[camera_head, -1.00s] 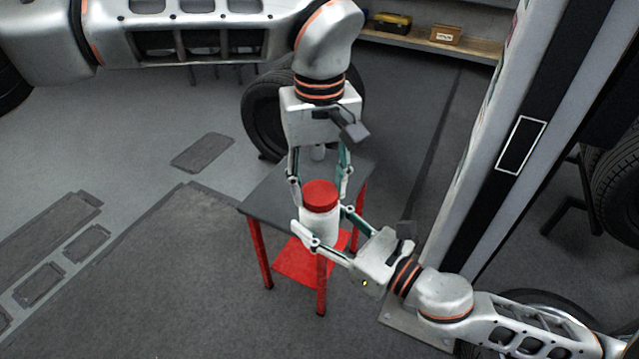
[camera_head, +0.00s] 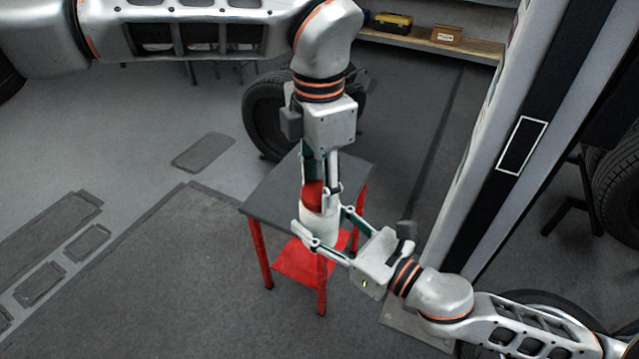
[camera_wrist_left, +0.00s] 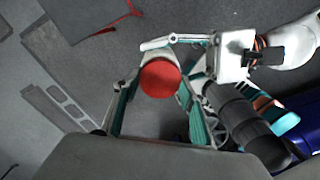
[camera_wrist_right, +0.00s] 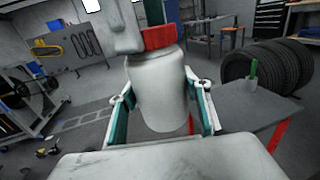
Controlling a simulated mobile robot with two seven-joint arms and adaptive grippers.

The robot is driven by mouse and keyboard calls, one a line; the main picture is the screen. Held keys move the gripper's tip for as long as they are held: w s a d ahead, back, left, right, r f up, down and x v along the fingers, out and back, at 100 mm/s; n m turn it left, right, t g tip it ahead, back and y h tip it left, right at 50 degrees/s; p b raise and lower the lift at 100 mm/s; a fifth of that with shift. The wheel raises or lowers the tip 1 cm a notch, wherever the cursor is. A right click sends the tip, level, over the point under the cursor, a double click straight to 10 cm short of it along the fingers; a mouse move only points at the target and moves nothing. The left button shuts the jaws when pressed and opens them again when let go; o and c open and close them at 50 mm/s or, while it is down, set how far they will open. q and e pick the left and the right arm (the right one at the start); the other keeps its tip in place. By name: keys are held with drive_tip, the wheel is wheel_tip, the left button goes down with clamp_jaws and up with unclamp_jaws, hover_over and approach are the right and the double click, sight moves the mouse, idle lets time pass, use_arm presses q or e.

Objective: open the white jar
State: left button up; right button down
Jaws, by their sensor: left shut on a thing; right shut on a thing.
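The white jar (camera_head: 319,232) stands upright with its red lid (camera_head: 313,196) on top. My right gripper (camera_head: 325,232) comes in from the right and is shut around the jar's white body, which also shows in the right wrist view (camera_wrist_right: 160,92). My left gripper (camera_head: 318,198) points down from above and is shut on the red lid. Its near finger covers part of the lid in the head view. The round lid top shows between the left fingers in the left wrist view (camera_wrist_left: 160,78). No clear gap shows between lid and jar.
A small table with a dark top (camera_head: 272,200) and red legs is beside and behind the jar. A tyre (camera_head: 262,115) is behind. A tall pale column (camera_head: 480,170) rises at the right.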

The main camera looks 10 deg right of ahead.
use_arm(q)
drive_tip(key=n, duration=0.3)
drive_tip(key=shift+w+d+r+n, duration=0.1)
drive_tip(key=shift+w+n, duration=0.05)
drive_tip(key=shift+n, duration=0.15)
use_arm(e)
drive_tip(key=shift+s+a+r, duration=0.15)
drive_tip(key=shift+s+a, duration=0.15)
use_arm(q)
drive_tip(key=n, duration=1.2)
drive_tip(key=shift+a, duration=0.2)
use_arm(e)
drive_tip(key=shift+d, duration=0.1)
use_arm(q)
drive_tip(key=n, duration=0.6)
drive_tip(key=shift+n, duration=0.4)
use_arm(e)
drive_tip(key=shift+w, duration=0.1)
use_arm(q)
drive_tip(key=n, duration=0.7)
use_arm(e)
drive_tip(key=shift+d, duration=0.1)
drive_tip(key=shift+w, duration=0.1)
use_arm(q)
drive_tip(key=shift+r, duration=0.2)
drive_tip(key=shift+s+d+r, duration=0.1)
drive_tip(key=shift+s+r, duration=0.1)
drive_tip(key=shift+r, duration=0.75)
